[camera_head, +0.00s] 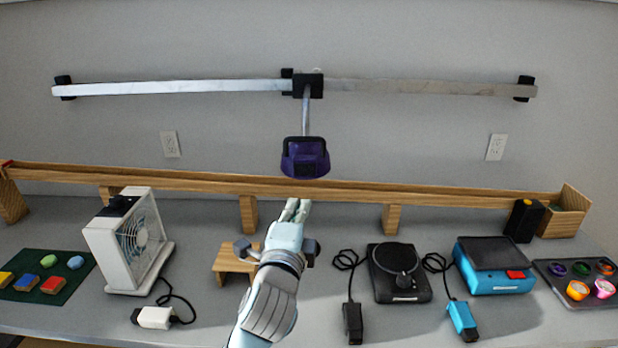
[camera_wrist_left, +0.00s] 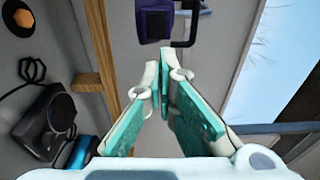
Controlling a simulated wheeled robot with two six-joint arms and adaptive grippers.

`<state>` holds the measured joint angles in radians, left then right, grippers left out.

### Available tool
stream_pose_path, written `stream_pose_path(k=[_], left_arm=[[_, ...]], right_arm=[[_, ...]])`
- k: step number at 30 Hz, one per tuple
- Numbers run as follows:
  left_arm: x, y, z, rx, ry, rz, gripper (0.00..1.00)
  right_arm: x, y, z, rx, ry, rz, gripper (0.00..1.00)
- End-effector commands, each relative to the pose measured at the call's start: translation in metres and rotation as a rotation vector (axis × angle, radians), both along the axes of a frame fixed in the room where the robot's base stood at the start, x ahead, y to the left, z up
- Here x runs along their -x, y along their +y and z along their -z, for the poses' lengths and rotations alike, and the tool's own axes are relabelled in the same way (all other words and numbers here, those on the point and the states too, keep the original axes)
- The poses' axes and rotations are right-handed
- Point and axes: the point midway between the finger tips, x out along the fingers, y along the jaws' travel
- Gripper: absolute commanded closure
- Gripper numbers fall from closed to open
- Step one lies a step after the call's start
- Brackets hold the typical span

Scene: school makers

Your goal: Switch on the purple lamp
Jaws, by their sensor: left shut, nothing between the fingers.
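The purple lamp (camera_head: 305,158) hangs on a metal rod from a slider on the wall rail. It has a black handle-like bar and a dark square on its front; no glow shows on it. It also shows at the top of the left wrist view (camera_wrist_left: 154,24), just beyond my fingertips. My left gripper (camera_head: 297,208) is shut and empty, its fingers pointing up toward the lamp from below. A gap shows between fingertips and lamp in the head view. In the wrist view the shut fingertips (camera_wrist_left: 165,58) appear close under it. My right gripper is not in view.
A wooden ledge (camera_head: 200,180) runs behind my left gripper. A white fan (camera_head: 125,240), wooden stand (camera_head: 228,262), black turntable-like device (camera_head: 399,272), blue box (camera_head: 492,280) and tray (camera_head: 550,270) stand on the bench. The wall rail (camera_head: 180,88) is above.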

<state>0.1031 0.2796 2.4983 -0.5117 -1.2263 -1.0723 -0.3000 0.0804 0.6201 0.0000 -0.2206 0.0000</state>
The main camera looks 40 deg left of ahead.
Motion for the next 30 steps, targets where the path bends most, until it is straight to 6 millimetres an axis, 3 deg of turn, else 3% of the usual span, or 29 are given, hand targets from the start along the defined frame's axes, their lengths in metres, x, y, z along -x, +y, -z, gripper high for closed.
stream_pose_path(k=[5, 9, 21, 30], left_arm=[[-0.008, 0.004, 0.005, 0.001, -0.003, 0.001, 1.00], [-0.022, 0.013, 0.008, -0.001, -0.006, -0.001, 1.00], [-0.096, 0.057, 0.001, 0.004, 0.002, -0.002, 1.00], [-0.121, 0.070, 0.001, 0.003, 0.001, 0.002, 1.00]], right_arm=[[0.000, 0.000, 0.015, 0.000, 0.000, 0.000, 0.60], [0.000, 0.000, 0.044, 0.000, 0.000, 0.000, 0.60], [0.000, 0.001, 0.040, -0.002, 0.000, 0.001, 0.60], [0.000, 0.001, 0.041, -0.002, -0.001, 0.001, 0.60]])
